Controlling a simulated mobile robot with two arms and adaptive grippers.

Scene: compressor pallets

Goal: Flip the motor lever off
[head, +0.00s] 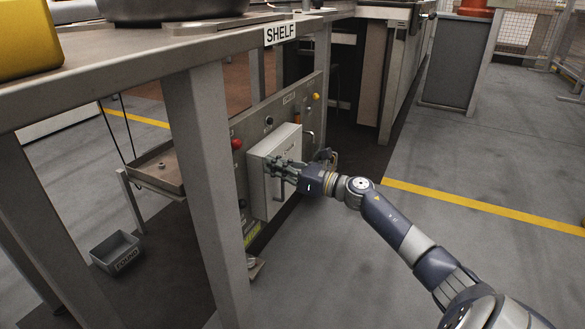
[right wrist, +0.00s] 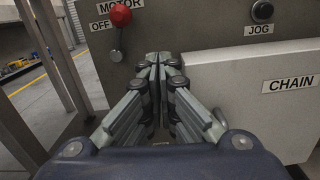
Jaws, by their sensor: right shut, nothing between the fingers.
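The motor lever (right wrist: 118,38) is on the grey control panel in the right wrist view. It has a red ball on top, stands nearly upright, and its foot is a round pivot. A MOTOR label is above it, and an OFF label is just left of the ball. In the head view its red ball (head: 237,143) shows on the panel under the shelf. My right gripper (head: 272,163) is shut and empty, in front of the grey box. In the right wrist view its fingertips (right wrist: 158,62) are to the right of the lever's pivot, seemingly apart from it. My left gripper is not in view.
A grey box labelled CHAIN (right wrist: 285,92) juts out right of the lever, with a JOG button (right wrist: 262,11) above it. The shelf table's leg (head: 205,185) stands left of the panel. A small FOUND bin (head: 117,250) is on the floor. Open floor lies to the right.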

